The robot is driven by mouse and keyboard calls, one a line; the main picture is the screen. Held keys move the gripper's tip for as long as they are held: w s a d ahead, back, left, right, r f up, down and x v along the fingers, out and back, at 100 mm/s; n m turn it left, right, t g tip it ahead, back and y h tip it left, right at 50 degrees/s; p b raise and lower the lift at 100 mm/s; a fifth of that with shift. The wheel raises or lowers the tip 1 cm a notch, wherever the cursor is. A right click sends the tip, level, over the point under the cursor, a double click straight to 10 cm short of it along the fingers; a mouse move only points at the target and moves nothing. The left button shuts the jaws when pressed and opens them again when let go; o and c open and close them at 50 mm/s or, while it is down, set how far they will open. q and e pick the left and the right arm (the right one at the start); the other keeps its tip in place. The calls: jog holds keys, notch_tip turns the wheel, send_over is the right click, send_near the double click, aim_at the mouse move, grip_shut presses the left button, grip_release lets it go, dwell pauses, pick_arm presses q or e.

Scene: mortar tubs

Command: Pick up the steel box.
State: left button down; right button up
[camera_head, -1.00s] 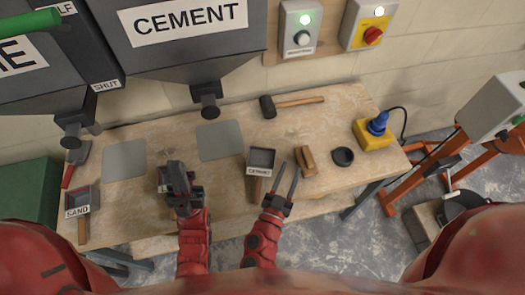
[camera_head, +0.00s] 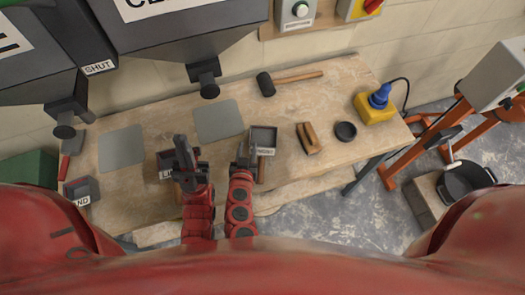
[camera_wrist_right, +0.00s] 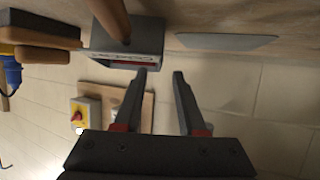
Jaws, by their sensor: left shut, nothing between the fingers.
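A hammer (camera_head: 290,78), wooden brush (camera_head: 308,138), black ring (camera_head: 346,130) and yellow socket box (camera_head: 374,110) are on the bench (camera_head: 215,165). Two grey plates (camera_head: 121,148) (camera_head: 218,120) lie below the hoppers. A black tub (camera_head: 466,180) stands at the right.

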jog(key=b+x, duration=0.3)
jog(key=x, duration=0.1)
jog(key=shift+w+f, duration=0.25)
jog(key=shift+f, duration=0.05)
jog(key=shift+w, duration=0.4)
jog(key=shift+s, duration=0.1)
jog(key=shift+c, duration=0.3)
grip_shut()
dwell(0.3)
